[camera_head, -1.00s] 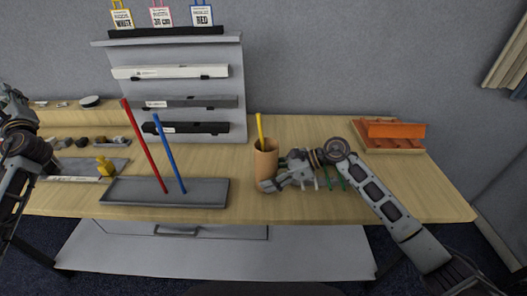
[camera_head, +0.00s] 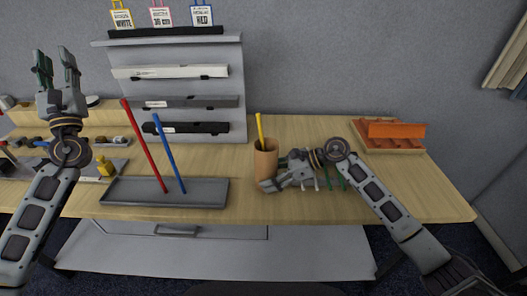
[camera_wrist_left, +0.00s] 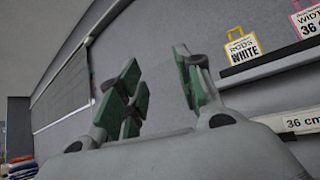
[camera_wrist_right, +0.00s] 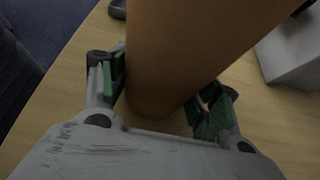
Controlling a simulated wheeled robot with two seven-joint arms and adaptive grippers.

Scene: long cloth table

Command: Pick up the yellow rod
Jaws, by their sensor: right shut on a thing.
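The yellow rod (camera_head: 259,128) stands tilted in a brown cup (camera_head: 265,160) on the table, with its upper end above the rim. My right gripper (camera_head: 268,180) is at the cup's lower right side. In the right wrist view its fingers (camera_wrist_right: 165,90) sit on both sides of the brown cup (camera_wrist_right: 190,45), shut on it. The rod does not show in that view. My left gripper (camera_head: 57,68) is raised at the far left, pointing up. In the left wrist view its fingers (camera_wrist_left: 160,85) are apart with nothing between them.
A red rod (camera_head: 144,145) and a blue rod (camera_head: 169,152) stand in a grey tray (camera_head: 205,193). A rack (camera_head: 190,88) with several bars stands behind. A yellow object (camera_head: 105,166) is left of the tray. An orange block (camera_head: 397,130) lies on a wooden tray (camera_head: 392,146) at right.

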